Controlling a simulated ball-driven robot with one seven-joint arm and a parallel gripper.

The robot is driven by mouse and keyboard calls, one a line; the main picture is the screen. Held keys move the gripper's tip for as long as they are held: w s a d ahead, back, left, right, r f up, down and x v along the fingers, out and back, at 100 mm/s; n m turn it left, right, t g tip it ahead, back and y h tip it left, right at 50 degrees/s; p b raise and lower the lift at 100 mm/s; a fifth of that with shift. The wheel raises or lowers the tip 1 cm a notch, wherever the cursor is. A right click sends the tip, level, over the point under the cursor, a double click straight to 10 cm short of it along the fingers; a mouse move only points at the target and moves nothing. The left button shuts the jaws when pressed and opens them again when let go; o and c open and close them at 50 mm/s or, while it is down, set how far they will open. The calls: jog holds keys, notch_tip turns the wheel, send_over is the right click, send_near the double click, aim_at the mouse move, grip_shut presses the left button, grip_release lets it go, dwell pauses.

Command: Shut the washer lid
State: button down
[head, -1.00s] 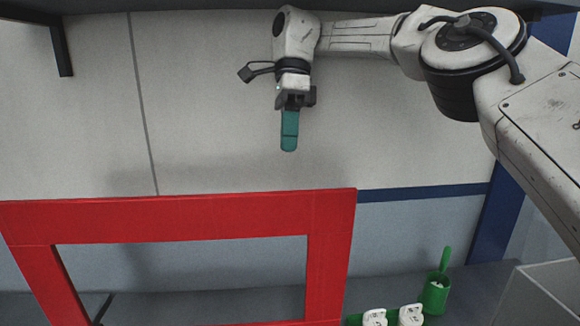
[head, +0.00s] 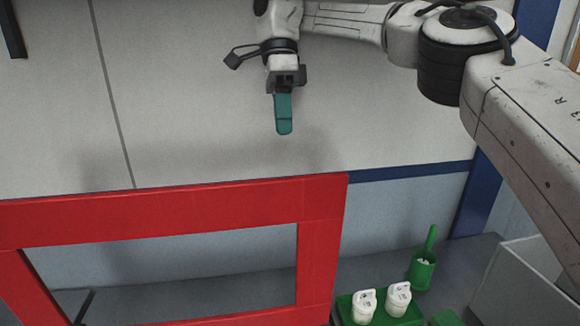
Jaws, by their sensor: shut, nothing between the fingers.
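The washer lid appears as a red frame (head: 170,215) with a see-through middle, standing raised and tilted at the left of the head view. Its lower edge is cut off by the picture, and the washer body below it is not in view. My gripper (head: 284,128) is shut and empty, its teal fingers pointing down. In the picture it is above the lid's top edge, towards the right end, apart from it.
At the bottom right, a green tray (head: 345,313) holds white containers (head: 399,300). Behind it stands a green cup with a scoop handle (head: 422,270). A grey-walled bin (head: 520,285) is at the right edge. A pale wall fills the back.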

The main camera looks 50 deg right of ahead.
jog(key=s+a+f, duration=0.3)
jog(key=s+f, duration=0.2)
jog(key=f, duration=0.1)
jog(key=shift+s+a+f, duration=0.2)
jog(key=shift+a+f, duration=0.2)
jog(key=shift+f, duration=0.1)
dwell(0.4)
